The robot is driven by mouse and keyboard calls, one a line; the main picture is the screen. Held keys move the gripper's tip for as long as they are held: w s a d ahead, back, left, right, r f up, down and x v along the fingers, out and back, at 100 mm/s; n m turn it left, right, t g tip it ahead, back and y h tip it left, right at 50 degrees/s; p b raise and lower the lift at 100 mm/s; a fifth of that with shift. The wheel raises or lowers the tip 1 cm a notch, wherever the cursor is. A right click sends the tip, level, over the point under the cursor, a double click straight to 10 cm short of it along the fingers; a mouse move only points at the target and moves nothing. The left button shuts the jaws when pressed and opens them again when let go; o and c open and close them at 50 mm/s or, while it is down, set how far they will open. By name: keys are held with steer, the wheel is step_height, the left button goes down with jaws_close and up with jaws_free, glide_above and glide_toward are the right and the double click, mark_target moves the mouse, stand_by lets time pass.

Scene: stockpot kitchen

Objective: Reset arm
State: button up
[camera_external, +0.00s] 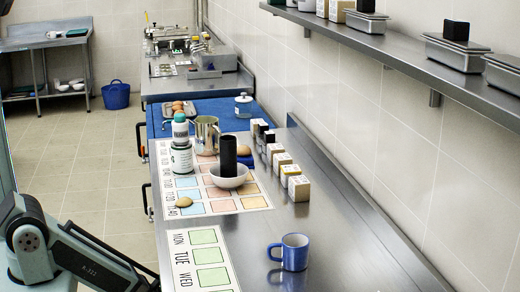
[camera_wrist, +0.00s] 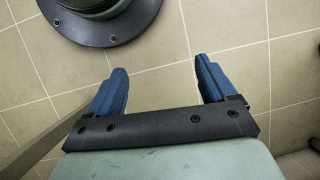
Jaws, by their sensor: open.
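My gripper (camera_wrist: 158,88) shows in the wrist view with its two blue fingers spread wide apart. It is open, with nothing between the fingers. Below it is bare tiled floor, and the round dark foot of my own base is at the top left of that view. In the external view my arm is at the lower left, beside the counter, and its gripper is out of the picture.
The steel counter (camera_external: 330,235) holds a blue mug (camera_external: 290,252), a white bowl (camera_external: 229,178) with a black cylinder (camera_external: 228,155), stacked jars (camera_external: 181,158), a metal pitcher (camera_external: 206,135) and several small boxes (camera_external: 299,188). A wall shelf (camera_external: 400,62) runs above. Floor (camera_external: 90,170) left of the counter is clear.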

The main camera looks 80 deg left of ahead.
steer(key=s+d+r+g, duration=0.1)
steer(key=s+d, duration=0.3)
steer(key=d, duration=0.2)
steer(key=s+d+r+g+h, duration=0.1)
steer(key=s+d, duration=0.3)
steer(key=d, duration=0.3)
steer(key=shift+r+n, duration=0.3)
steer(key=shift+r, duration=0.1)
